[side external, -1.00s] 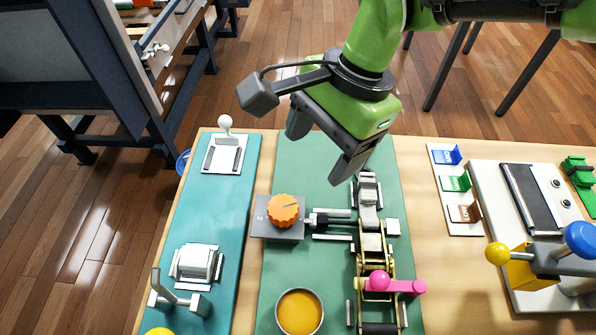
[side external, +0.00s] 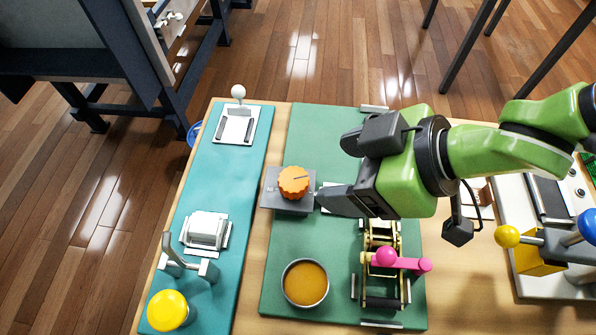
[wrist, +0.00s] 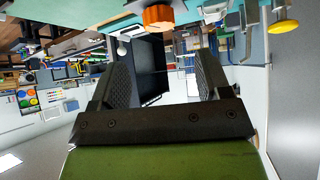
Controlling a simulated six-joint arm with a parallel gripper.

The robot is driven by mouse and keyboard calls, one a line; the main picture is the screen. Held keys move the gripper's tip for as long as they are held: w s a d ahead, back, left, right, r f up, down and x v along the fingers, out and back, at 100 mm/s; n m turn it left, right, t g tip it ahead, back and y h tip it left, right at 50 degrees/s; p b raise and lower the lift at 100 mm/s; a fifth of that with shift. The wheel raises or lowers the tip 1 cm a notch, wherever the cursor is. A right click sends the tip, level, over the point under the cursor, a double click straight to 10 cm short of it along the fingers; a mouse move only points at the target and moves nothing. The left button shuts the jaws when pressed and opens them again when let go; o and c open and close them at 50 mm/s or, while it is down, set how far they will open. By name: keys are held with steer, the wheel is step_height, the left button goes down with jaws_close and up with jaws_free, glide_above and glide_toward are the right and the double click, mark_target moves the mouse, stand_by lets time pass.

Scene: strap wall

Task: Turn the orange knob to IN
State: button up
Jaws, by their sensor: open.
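The orange knob (side external: 293,182) is ribbed and sits on a grey plate (side external: 271,203) on the green mat. A dark line on its top points toward the right. Small lettering at the plate's left edge is too small to read surely. My gripper (side external: 331,172) is to the right of the knob, its fingers apart and pointing left. The lower fingertip is close to the plate's right edge; I cannot tell whether it touches. Nothing is between the fingers. In the wrist view, the open gripper (wrist: 163,78) shows below the knob (wrist: 158,17), which is at the top edge.
A brass strap mechanism with a pink-knobbed lever (side external: 388,258) lies below my gripper. A round cup with orange contents (side external: 305,283) stands below the knob. The teal mat (side external: 222,168) at left holds white fixtures and a yellow button (side external: 168,311). A yellow-and-blue-knobbed lever (side external: 545,248) stands at right.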

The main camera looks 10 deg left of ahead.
mark_target(294, 179)
steer(key=x, duration=0.8)
steer(key=shift+w+a+f, duration=0.1)
steer(key=shift+a+f, duration=0.15)
steer(key=c, duration=0.9)
